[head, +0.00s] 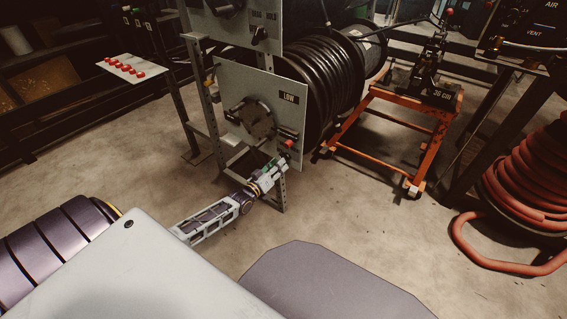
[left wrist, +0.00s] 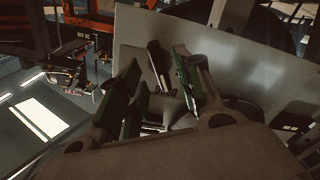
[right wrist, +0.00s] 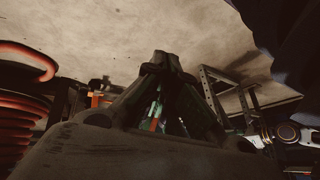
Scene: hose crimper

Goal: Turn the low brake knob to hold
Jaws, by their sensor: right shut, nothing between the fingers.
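The grey LOW panel (head: 233,85) stands upright at the front of the hose reel rack. That gripper reaches up to the panel's lower right corner. In the left wrist view my left gripper (left wrist: 158,82) has its green-lined fingers apart. A dark bar (left wrist: 157,58), which looks like the knob's handle, stands between them; contact cannot be told. The knob's marking is not readable. My right gripper (right wrist: 167,62) is shut and empty, away from the panel.
A black hose reel (head: 335,80) is behind the panel. An orange cart (head: 378,150) stands to its right, and a coiled red hose (head: 525,185) lies at the far right. A white board with red buttons (head: 130,68) is at the left. The floor in front is clear.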

